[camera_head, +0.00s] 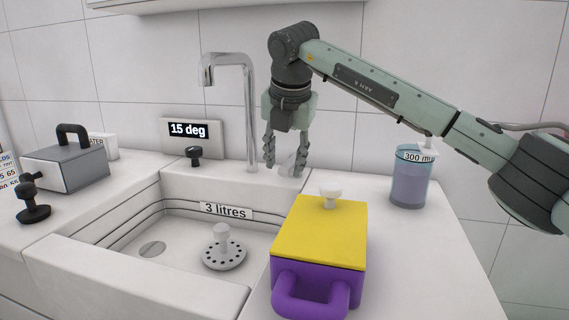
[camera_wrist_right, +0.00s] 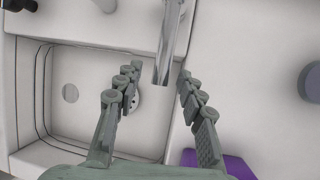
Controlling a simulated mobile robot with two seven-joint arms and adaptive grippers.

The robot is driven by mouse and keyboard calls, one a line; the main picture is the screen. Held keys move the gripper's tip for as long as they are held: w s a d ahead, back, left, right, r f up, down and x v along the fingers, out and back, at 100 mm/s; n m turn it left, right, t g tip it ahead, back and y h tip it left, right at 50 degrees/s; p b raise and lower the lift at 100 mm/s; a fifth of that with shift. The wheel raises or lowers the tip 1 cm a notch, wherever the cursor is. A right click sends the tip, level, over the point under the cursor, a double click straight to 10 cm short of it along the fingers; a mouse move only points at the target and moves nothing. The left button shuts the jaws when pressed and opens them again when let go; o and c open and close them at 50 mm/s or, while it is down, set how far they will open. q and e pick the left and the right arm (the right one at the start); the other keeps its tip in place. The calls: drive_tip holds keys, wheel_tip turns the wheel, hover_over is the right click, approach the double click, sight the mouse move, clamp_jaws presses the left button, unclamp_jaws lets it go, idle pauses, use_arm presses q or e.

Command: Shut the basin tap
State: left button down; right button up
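The chrome basin tap (camera_head: 250,110) stands behind the basin, its spout bent to the left. I see no water stream below the spout. A pale, shiny lever-like part (camera_head: 287,165) sits right of the tap's base. In the wrist view a chrome bar (camera_wrist_right: 171,42), seemingly this lever, reaches down between my fingers. My right gripper (camera_head: 285,158) points down over that part, fingers apart on either side of it; contact is not clear. It also shows open in the wrist view (camera_wrist_right: 158,77). My left gripper is not in view.
The white basin (camera_head: 120,232) holds a grey perforated plug (camera_head: 223,255). A purple box with yellow lid (camera_head: 318,235) stands in front of my right gripper. A blue jar (camera_head: 410,180) is to the right. A black knob (camera_head: 194,155) is left of the tap.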

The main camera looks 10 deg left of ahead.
drive_tip(key=v, duration=1)
drive_tip(key=shift+s+r, duration=0.15)
drive_tip(key=shift+r, duration=0.2)
drive_tip(key=shift+f, duration=0.1)
